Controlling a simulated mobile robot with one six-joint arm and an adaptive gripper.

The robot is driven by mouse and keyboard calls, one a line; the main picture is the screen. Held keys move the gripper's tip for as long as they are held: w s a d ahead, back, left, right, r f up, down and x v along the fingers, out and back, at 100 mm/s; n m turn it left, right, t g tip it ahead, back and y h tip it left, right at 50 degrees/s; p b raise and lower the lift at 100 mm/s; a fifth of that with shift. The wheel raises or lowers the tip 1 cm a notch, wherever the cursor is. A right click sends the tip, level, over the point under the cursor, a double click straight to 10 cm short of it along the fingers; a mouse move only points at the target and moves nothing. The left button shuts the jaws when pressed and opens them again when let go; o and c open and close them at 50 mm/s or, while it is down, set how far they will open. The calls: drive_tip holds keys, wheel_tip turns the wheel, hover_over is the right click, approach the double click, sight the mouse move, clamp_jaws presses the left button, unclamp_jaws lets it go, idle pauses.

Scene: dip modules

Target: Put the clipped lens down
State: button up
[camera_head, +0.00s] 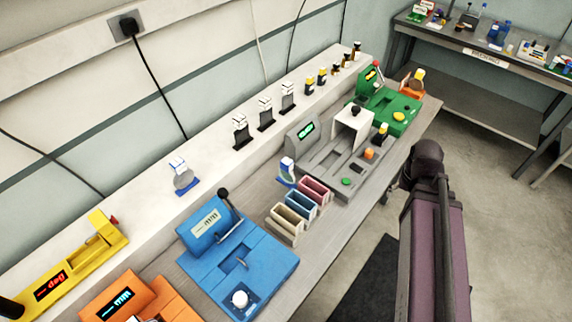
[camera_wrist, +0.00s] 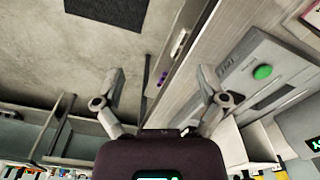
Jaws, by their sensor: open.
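My gripper (camera_wrist: 160,72) is open in the wrist view, its two fingers spread wide with nothing held between them. Past the fingertips are the bench edge and the floor. In the head view my arm is at the right, over the bench's front side; the gripper itself is hidden there. I cannot tell for certain which item is the clipped lens. A clear piece with a blue base (camera_head: 184,178) stands on the white back ledge. A similar white-and-blue piece (camera_head: 287,170) stands tilted behind the coloured slotted holders (camera_head: 287,222). Both are apart from my gripper.
A blue machine (camera_head: 262,265) with a lever, a grey machine (camera_head: 325,165) and a green machine (camera_head: 395,105) line the bench. Several dark-based pieces (camera_head: 265,114) and small bottles (camera_head: 322,77) stand on the ledge. A yellow device (camera_head: 85,258) is at left. Floor is open at right.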

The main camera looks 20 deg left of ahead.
wheel_tip(320, 180, up, 7)
drive_tip(key=w+a+p, duration=0.1)
drive_tip(key=w+p, duration=0.1)
drive_tip(key=p, duration=0.4)
wheel_tip(320, 180, up, 4)
drive_tip(key=m+p, duration=0.4)
drive_tip(key=m, duration=0.1)
hover_over(287, 159)
drive_tip(key=shift+b, duration=0.3)
drive_tip(key=shift+n, duration=0.3)
wheel_tip(287, 159, down, 9)
drive_tip(key=b, duration=0.8)
drive_tip(key=shift+r, duration=0.2)
drive_tip(key=shift+s+f+b, duration=0.1)
drive_tip(key=shift+b, duration=0.25)
